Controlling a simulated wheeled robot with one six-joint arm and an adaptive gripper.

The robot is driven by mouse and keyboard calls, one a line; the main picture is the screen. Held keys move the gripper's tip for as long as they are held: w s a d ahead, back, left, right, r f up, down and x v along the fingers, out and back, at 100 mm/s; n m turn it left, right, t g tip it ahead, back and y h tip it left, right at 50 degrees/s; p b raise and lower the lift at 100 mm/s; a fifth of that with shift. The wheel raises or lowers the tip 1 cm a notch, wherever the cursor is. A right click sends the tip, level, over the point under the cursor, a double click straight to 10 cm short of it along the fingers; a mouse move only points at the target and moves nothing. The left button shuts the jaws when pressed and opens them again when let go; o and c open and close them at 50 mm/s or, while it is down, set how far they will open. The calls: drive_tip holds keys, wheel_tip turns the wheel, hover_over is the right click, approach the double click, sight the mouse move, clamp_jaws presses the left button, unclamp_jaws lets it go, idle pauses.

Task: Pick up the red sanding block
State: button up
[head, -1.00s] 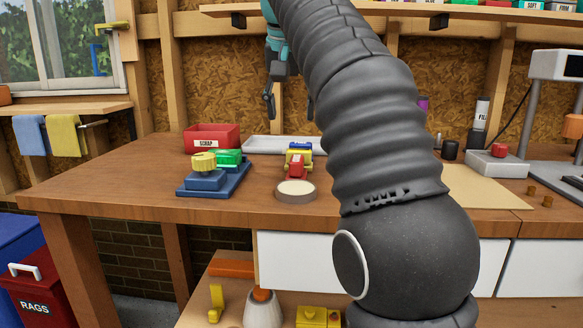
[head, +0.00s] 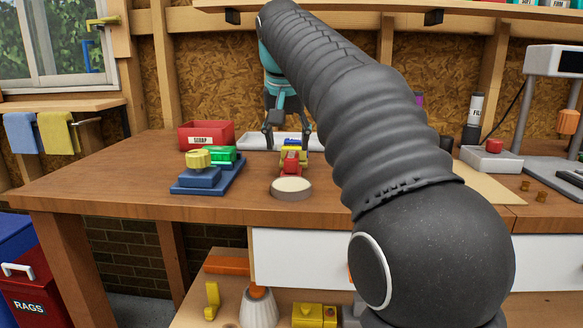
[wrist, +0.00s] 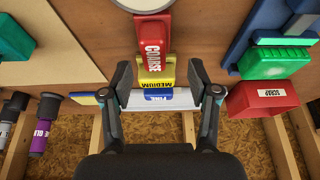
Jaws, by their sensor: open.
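The red sanding block (head: 291,168), marked COARSE, lies on the wooden workbench in front of a yellow block and a blue block. In the wrist view the red block (wrist: 153,36) is at upper centre, with the yellow block (wrist: 155,70) marked MEDIUM and the blue block (wrist: 160,93) marked FINE below it. My gripper (head: 287,143) is open and points down over the row of blocks. In the wrist view my open gripper (wrist: 161,75) has its fingertips on either side of the yellow block, just past the red one. Its height above the blocks is hard to tell.
A pale round disc (head: 291,188) sits in front of the red block. A blue sander-like tool (head: 205,178) with a yellow knob and green block stands left. A red SCRAP bin (head: 206,135) and a pale tray (head: 256,141) are behind. The bench's left front is clear.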

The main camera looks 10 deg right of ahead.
sight(292, 154)
drive_tip(key=shift+d+x, duration=0.2)
drive_tip(key=shift+x, duration=1.05)
drive_tip(key=shift+d+x, duration=0.15)
drive_tip(key=shift+x, duration=1.1)
drive_tip(key=shift+s, duration=0.1)
clamp_jaws()
drive_tip(key=shift+r, duration=0.1)
drive_tip(key=shift+r, duration=0.55)
wheel_tip(292, 154, up, 3)
drive_tip(key=shift+d+r, duration=0.1)
drive_tip(key=shift+d, duration=0.05)
drive_tip(key=s+d+r, duration=0.3)
drive_tip(key=d+r, duration=0.3)
drive_tip(key=d, duration=0.4)
drive_tip(key=shift+s+d+r, duration=0.25)
drive_tip(key=shift+s+d, duration=0.15)
